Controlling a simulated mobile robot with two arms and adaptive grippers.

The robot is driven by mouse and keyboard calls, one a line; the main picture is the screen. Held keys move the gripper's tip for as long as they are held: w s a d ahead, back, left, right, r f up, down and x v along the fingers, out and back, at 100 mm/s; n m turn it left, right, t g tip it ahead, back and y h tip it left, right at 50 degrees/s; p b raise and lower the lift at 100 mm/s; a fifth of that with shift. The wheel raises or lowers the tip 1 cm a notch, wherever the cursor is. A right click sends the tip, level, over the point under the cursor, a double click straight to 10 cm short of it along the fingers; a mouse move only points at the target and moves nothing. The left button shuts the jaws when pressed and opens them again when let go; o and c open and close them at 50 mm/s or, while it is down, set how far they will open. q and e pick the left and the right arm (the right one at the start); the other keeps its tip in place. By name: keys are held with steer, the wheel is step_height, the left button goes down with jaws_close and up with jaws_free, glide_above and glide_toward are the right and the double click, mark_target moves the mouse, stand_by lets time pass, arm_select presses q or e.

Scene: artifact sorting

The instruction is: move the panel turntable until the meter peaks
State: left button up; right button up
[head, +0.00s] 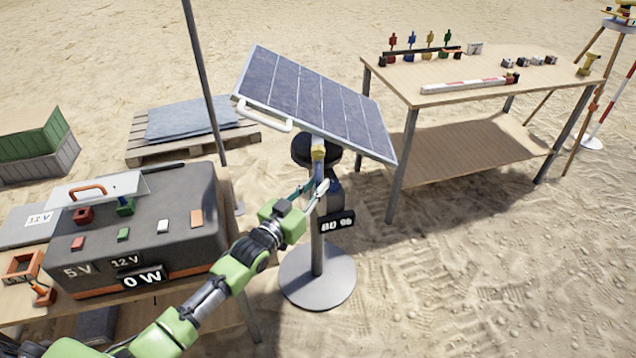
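The solar panel (310,97) is tilted on a post with a round grey base (317,290). A white handle (262,115) is on its left edge. Under the panel, a black round part (303,150), likely the turntable, and a yellow piece (318,154) sit at the post top. A small display on the post (337,222) appears to read 80 %. The meter display (143,278) on the dark power box reads 0 W. My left gripper (316,188) is at the post, just below the yellow piece; its grip is unclear. My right gripper is not in view.
The dark power box (190,190) stands on a table at left. A wooden table (450,75) with coloured figures and a striped bar stands at right. A thin pole (205,80) rises behind the box. A pallet (140,150) lies behind. Sand at lower right is clear.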

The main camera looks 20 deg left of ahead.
arm_select(q)
steer(key=shift+w+d, duration=0.15)
steer(key=shift+w, duration=0.4)
jaws_close()
steer(key=d, duration=0.1)
steer(key=w+d, duration=0.1)
steer(key=d, duration=0.2)
steer(key=shift+w, duration=0.35)
jaws_free()
